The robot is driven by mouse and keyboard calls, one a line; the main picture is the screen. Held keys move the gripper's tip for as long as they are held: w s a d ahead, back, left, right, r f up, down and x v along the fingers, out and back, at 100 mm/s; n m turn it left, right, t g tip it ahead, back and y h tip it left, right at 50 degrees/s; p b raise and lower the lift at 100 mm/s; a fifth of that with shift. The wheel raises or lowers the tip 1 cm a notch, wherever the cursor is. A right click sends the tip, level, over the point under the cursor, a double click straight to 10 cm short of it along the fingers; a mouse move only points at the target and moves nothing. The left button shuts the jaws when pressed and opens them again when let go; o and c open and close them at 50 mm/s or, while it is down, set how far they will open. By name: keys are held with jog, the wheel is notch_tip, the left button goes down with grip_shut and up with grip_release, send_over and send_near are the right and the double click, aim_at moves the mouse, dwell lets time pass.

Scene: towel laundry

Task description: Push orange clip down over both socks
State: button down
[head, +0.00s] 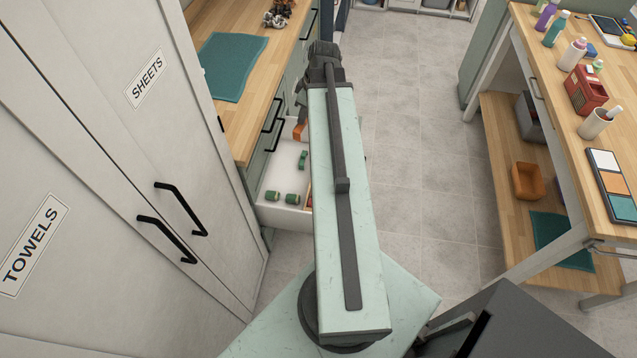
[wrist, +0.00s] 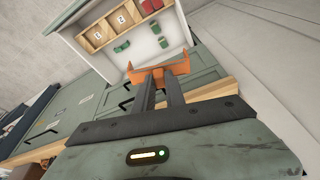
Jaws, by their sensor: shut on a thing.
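My gripper (wrist: 158,78) is shut on the orange clip (wrist: 158,68), which is a wide bracket shape in the wrist view. In the head view the orange clip (head: 299,131) shows left of my arm, at the far end of an open white drawer (head: 285,220). Small green rolled things, which look like socks (wrist: 163,42), lie in the drawer beyond the clip. In the head view, two green rolls (head: 272,197) lie near the drawer's front and a green piece (head: 303,160) lies farther back. The clip appears apart from them. My arm hides part of the drawer.
Wooden compartments (wrist: 103,32) with labels and red rolls (wrist: 150,5) fill one side of the drawer. A wooden counter with a teal towel (head: 233,66) is above it. Tall cabinets (head: 110,150) stand left. A cluttered table (head: 560,60) stands right; the floor between is clear.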

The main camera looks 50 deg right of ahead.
jog(key=s+d+f+n+b, duration=0.1)
jog(key=s+f+b, duration=0.1)
jog(key=f+b, duration=1.3)
jog(key=s+d+f+n+b, duration=0.1)
jog(key=s+f+n+b, duration=0.1)
jog(key=f+b, duration=1.3)
notch_tip(320, 180, down, 4)
jog(key=shift+s+r+y, duration=0.2)
jog(key=shift+s+y, duration=0.15)
jog(key=shift+y, duration=0.05)
jog(key=shift+d, duration=0.1)
jog(key=shift+b, duration=0.3)
notch_tip(320, 180, down, 7)
jog(key=b, duration=0.7)
jog(key=shift+f, duration=0.2)
jog(key=shift+f+b, duration=0.95)
jog(key=shift+b, duration=0.1)
dwell(1.7)
